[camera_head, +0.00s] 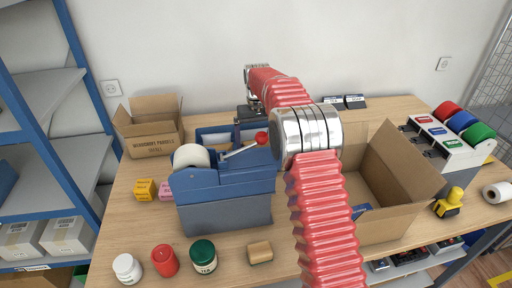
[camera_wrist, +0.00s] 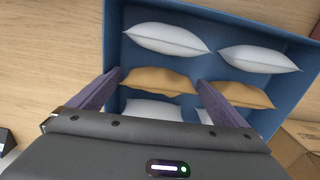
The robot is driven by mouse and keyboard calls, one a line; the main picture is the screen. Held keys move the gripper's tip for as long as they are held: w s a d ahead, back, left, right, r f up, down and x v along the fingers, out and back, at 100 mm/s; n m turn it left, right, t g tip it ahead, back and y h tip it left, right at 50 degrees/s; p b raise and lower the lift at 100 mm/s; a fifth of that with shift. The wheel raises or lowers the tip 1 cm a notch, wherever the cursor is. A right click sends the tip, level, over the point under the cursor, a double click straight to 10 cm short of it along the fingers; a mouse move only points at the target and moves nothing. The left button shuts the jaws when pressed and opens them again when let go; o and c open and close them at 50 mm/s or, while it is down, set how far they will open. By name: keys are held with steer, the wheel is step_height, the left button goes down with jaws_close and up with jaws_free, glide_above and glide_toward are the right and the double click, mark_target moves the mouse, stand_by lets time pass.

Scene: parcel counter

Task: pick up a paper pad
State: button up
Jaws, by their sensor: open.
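Two tan paper pads, one on the left (camera_wrist: 158,80) and one on the right (camera_wrist: 238,94), lie in a blue bin (camera_wrist: 200,14). White pillow-shaped pads lie in the bin too, two of them (camera_wrist: 167,40) (camera_wrist: 258,58) in the row beyond and others partly hidden in the row nearer my gripper. My gripper (camera_wrist: 160,80) is open over the bin, its fingers apart on either side of the left tan pad, with nothing held. In the head view the bin (camera_head: 207,133) shows partly behind the blue tape dispenser, and my arm hides much of my gripper.
The tape dispenser (camera_head: 225,189) stands in front of the bin. An open carton (camera_head: 387,205) is on the right, another small carton (camera_head: 154,140) on the left. Jars (camera_head: 203,257) stand at the front. A label roll stand (camera_head: 440,140) is at the far right.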

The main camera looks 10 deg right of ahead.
steer(key=shift+c, duration=0.5)
steer(key=c, duration=0.7)
step_height(320, 180, up, 10)
stand_by(0.7)
